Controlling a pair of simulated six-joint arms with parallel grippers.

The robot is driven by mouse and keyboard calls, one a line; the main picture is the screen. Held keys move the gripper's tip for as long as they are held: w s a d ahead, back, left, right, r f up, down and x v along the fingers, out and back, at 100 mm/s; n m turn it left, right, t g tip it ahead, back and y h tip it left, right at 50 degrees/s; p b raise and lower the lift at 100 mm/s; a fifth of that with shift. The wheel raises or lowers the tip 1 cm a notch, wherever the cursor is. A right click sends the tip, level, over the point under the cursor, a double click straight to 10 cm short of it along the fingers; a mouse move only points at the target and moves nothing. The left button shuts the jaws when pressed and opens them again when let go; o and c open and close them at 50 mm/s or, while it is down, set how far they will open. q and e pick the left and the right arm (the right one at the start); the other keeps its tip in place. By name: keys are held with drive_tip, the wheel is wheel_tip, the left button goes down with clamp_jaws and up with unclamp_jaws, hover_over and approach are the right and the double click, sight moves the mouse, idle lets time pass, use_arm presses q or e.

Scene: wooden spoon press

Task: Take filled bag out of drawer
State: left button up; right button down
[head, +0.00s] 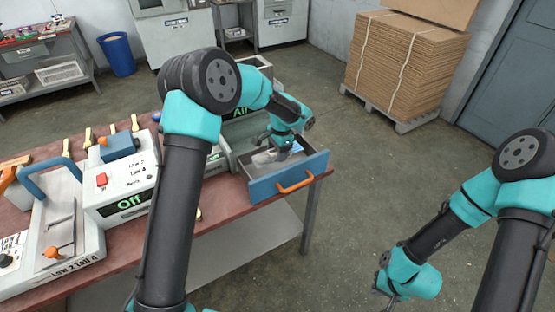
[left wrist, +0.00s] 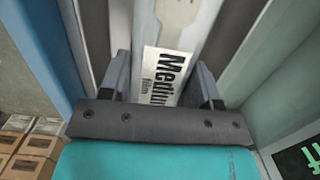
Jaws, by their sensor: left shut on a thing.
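The drawer (head: 262,187) with a blue front and orange handle is pulled open at the table's right end. A pale, partly see-through bag (head: 264,157) lies inside it. My left gripper (head: 277,149) reaches down into the drawer and is shut on the bag. In the left wrist view its two fingers (left wrist: 165,88) stand apart, with a white label (left wrist: 164,75) reading "Medium" between them. The exact grip on the bag is hard to make out. My right gripper (head: 382,285) hangs low at the right, away from the drawer; its fingers are too small to read.
A grey machine with a green "Off" display (head: 131,201) and several wooden-handled tools stand on the red-brown table (head: 232,211). A cardboard stack (head: 408,65) on a pallet stands behind. The floor right of the drawer is clear.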

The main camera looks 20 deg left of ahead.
sight(276, 151)
use_arm(q)
drive_tip(key=shift+r, duration=2.4)
